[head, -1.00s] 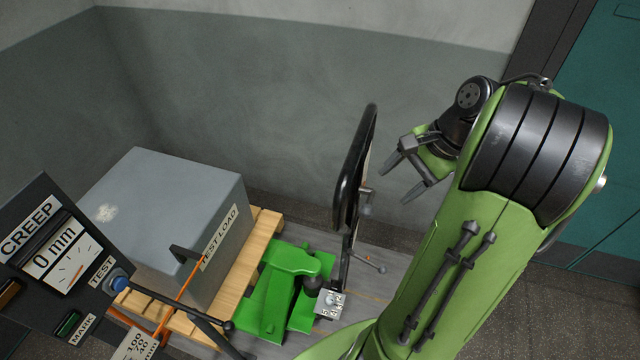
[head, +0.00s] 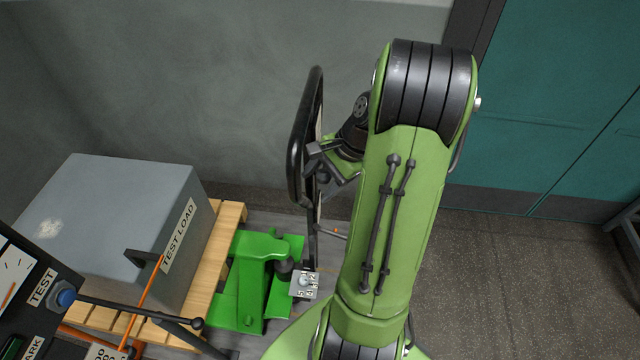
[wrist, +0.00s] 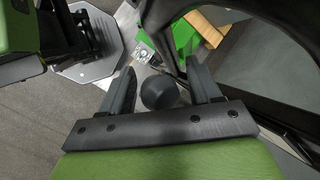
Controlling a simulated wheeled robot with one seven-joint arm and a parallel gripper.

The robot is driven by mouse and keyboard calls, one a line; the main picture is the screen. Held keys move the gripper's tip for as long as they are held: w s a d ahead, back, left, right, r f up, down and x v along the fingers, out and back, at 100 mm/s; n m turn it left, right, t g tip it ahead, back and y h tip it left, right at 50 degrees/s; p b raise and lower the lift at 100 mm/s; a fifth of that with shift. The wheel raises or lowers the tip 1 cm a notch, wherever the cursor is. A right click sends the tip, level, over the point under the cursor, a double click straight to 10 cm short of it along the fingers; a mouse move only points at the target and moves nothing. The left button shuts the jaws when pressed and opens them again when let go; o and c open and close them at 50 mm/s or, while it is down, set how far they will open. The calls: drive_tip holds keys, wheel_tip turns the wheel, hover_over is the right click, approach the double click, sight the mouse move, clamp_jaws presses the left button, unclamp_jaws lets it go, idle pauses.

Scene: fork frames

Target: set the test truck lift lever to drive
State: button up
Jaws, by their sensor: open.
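The green test truck (head: 250,275) stands at the pallet, with its black loop handle (head: 297,135) rising upright. My gripper (head: 322,175) is open at the right side of the handle loop. In the wrist view my gripper (wrist: 162,72) has its fingers apart, with a dark round knob (wrist: 160,93) showing between them. I cannot tell whether this knob is the end of the lift lever, or whether a finger touches it. The lever's setting cannot be read. A small numbered plate (head: 304,284) sits by the truck's base.
A grey TEST LOAD box (head: 120,215) stands on a wooden pallet (head: 228,225). A dark panel with a TEST button (head: 64,297) is at the lower left. A thin rod (head: 332,232) sticks out low on the handle's post. Open floor (head: 510,270) lies right of my arm.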

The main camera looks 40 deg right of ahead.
drive_tip(key=shift+f, duration=0.1)
clamp_jaws()
wheel_tip(320, 180, down, 4)
drive_tip(key=t+h+b, duration=0.1)
drive_tip(key=b, duration=0.2)
drive_tip(key=t+h+b, duration=0.1)
drive_tip(key=b, duration=0.2)
drive_tip(key=n+t+h+b, duration=0.1)
drive_tip(key=b, duration=0.2)
drive_tip(key=shift+s+a+f+h+b, duration=0.15)
drive_tip(key=shift+f+h+b, duration=0.15)
drive_tip(key=shift+b, duration=0.1)
drive_tip(key=shift+r, duration=0.1)
unclamp_jaws()
drive_tip(key=shift+r, duration=0.1)
